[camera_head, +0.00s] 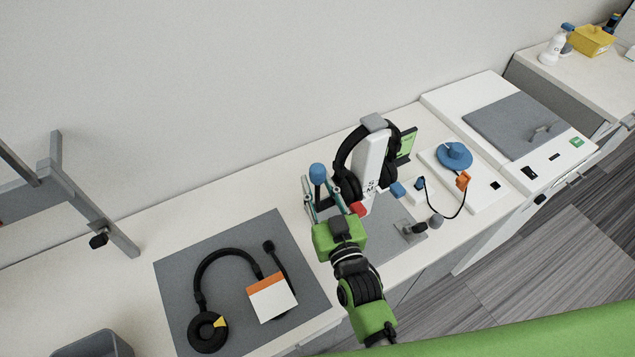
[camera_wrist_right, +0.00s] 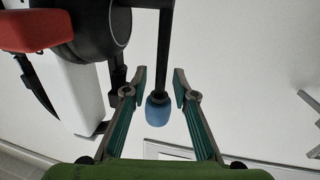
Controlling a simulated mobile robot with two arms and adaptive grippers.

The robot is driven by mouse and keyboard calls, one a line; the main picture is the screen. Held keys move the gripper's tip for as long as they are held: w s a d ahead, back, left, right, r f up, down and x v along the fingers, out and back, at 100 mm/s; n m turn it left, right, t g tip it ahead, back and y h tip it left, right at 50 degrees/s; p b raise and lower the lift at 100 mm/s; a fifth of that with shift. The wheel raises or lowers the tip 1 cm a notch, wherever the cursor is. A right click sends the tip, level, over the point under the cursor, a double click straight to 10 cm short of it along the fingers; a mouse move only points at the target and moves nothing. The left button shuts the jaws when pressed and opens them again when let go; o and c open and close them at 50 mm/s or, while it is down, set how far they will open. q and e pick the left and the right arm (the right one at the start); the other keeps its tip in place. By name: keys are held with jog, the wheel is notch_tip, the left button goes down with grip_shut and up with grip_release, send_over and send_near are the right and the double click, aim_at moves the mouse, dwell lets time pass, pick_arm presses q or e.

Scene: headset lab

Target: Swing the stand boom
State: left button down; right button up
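The white headset stand (camera_head: 370,163) stands upright on the counter behind my right gripper, with a black headset (camera_head: 347,187) hung on it. A dark rod, seemingly the boom, ends in a blue knob (camera_head: 318,172). My right gripper (camera_head: 326,190) reaches up to the knob from the front. In the right wrist view the gripper (camera_wrist_right: 159,84) is open. The blue knob (camera_wrist_right: 158,110) sits between its fingers there, with a visible gap on both sides. A red block (camera_wrist_right: 35,30) is on the stand side. My left gripper is not in view.
A second headset (camera_head: 208,330) and a white-and-orange card (camera_head: 271,298) lie on a grey mat (camera_head: 170,268) at left. A white plate with a blue disc (camera_head: 454,154) and a cable is right of the stand. A white unit with a grey lid (camera_head: 515,112) stands farther right.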

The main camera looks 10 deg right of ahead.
aim_at(328, 205)
grip_shut()
jog(key=shift+s+d+f+t+b, duration=0.15)
jog(key=shift+s+f+t+b, duration=0.2)
jog(key=shift+b, duration=0.8)
jog(key=shift+s+d+f+m+t+y+b, duration=0.1)
jog(key=shift+s+d+f+m+t+b, duration=0.2)
jog(key=shift+s+t+b, duration=1.35)
jog(key=shift+w+d+f+m+t+y+b, duration=0.1)
jog(key=shift+w+d+m+t+b, duration=0.25)
jog(key=shift+b, duration=2.85)
jog(key=shift+s+d+f+m+t+y+b, duration=0.1)
jog(key=shift+s+d+f+m+t+b, duration=0.2)
jog(key=shift+s+t+b, duration=1.4)
jog(key=shift+w+a+r+g+b, duration=0.1)
jog(key=shift+w+r+g+b, duration=0.05)
jog(key=shift+w+g+b, duration=0.55)
jog(key=shift+w, duration=0.15)
